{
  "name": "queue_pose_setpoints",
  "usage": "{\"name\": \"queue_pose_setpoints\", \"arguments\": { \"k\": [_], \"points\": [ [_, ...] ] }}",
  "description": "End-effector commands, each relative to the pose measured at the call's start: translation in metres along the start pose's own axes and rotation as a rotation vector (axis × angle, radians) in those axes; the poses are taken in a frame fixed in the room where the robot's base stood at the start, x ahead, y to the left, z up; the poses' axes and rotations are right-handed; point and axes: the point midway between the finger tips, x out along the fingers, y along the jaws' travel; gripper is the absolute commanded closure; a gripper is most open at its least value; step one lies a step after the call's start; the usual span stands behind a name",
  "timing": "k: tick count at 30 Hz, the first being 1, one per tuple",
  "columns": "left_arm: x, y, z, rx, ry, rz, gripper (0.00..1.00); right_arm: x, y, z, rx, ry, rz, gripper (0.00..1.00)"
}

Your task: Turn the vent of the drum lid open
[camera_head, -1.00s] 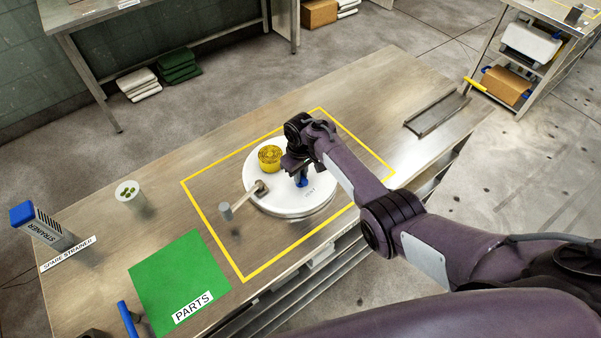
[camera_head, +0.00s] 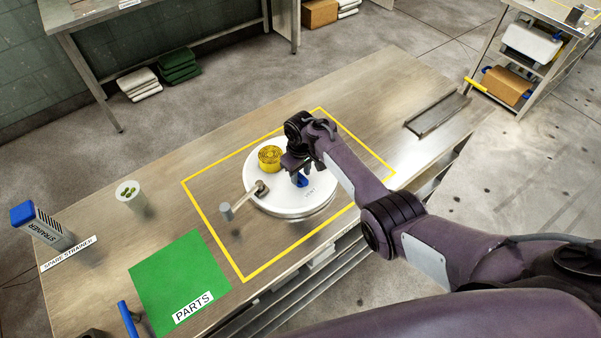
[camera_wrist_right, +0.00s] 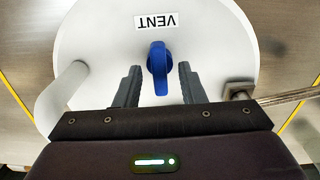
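The white round drum lid (camera_head: 285,205) lies inside the yellow outline on the bench. Its blue vent handle (camera_head: 301,180) stands beside the printed word VENT. In the right wrist view the vent handle (camera_wrist_right: 158,68) points towards my gripper, with the VENT label (camera_wrist_right: 156,21) beyond it. My right gripper (camera_wrist_right: 158,84) is open above the lid, with one finger on each side of the handle and a visible gap on both sides. In the head view my right gripper (camera_head: 297,167) partly hides the lid. My left gripper is not in view.
A yellow round part (camera_head: 270,158) sits on the lid. A rod with a grey end (camera_head: 227,211) sticks out from the lid's left side. A metal tray (camera_head: 437,113) lies right.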

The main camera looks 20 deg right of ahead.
Motion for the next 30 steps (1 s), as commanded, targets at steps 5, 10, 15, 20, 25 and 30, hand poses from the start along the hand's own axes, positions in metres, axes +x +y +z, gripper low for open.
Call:
{"name": "queue_pose_setpoints", "arguments": {
  "k": [5, 10, 15, 20, 25, 30],
  "points": [
    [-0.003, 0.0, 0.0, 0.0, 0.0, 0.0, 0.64, -0.025, 0.0, 0.0, 0.0, 0.005, 0.001, 0.64],
    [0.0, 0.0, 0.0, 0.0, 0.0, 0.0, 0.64, -0.051, 0.0, -0.001, -0.001, 0.005, 0.001, 0.64],
    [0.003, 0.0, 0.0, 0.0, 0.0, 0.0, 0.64, -0.069, -0.001, -0.001, -0.001, 0.002, 0.0, 0.64],
    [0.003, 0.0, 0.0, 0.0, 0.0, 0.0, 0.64, -0.073, 0.0, 0.0, -0.001, 0.002, 0.001, 0.64],
    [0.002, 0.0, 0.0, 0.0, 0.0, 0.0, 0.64, -0.073, 0.0, 0.0, -0.001, 0.001, 0.001, 0.64],
    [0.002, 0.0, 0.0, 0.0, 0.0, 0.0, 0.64, -0.073, 0.0, 0.0, -0.001, 0.001, 0.001, 0.64]
  ]
}}
